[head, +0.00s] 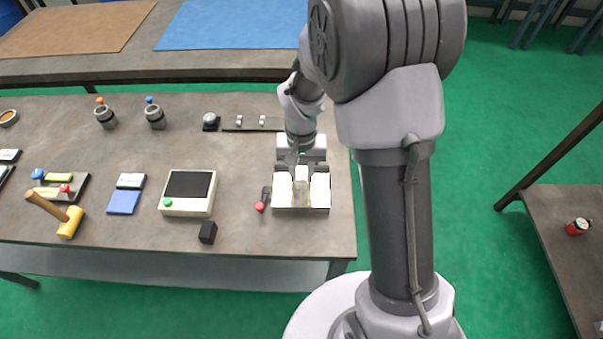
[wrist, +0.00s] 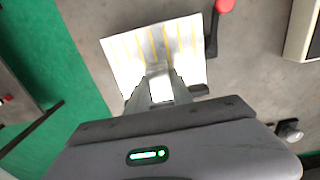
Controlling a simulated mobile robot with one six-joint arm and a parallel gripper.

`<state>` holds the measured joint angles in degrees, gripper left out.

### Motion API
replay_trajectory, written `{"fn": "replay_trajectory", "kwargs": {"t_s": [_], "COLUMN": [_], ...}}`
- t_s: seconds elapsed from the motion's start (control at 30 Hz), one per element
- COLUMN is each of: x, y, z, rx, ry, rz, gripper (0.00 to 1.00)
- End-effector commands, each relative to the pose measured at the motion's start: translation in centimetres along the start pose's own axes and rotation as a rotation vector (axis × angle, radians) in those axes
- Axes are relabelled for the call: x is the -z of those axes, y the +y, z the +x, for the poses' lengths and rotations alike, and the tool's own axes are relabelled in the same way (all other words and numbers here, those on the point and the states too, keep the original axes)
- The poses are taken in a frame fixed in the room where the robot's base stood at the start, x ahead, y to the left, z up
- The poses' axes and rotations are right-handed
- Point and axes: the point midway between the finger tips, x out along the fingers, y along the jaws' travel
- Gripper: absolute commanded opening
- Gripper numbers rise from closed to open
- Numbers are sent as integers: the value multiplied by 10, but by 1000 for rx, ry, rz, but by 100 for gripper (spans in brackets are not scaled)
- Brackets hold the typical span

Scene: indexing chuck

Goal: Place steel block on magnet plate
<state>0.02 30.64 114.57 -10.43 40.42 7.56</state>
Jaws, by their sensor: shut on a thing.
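The magnet plate (head: 320,192) is a bright, light-topped plate near the right end of the bench. In the wrist view the magnet plate (wrist: 185,50) shows yellowish stripes. My gripper (head: 299,160) is over the plate, pointing down. In the wrist view my gripper (wrist: 160,84) is shut on a small shiny block, the steel block (wrist: 161,90). The steel block (head: 301,174) shows bright at the plate's middle in the head view. I cannot tell whether its underside touches the plate. A red-knobbed lever (head: 262,200) is at the plate's left side; the red knob also shows in the wrist view (wrist: 224,6).
A cream box with a dark screen (head: 188,193) and a black cube (head: 208,232) stand left of the plate. The bench's right edge is close to the plate.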

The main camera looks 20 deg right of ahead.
Motion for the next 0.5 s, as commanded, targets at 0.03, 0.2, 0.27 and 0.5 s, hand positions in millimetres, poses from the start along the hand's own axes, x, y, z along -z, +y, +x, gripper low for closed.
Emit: {"fn": "replay_trajectory", "kwargs": {"t_s": [0.03, 0.2, 0.27, 0.5], "x": [0, 0, 0, 0], "y": [0, 0, 0, 0], "z": [0, 3, 3, 3], "rx": [0, 0, 0, 0], "ry": [1, 0, 0, 0], "rz": [0, 0, 0, 0], "gripper": [0, 41, 49, 49]}}
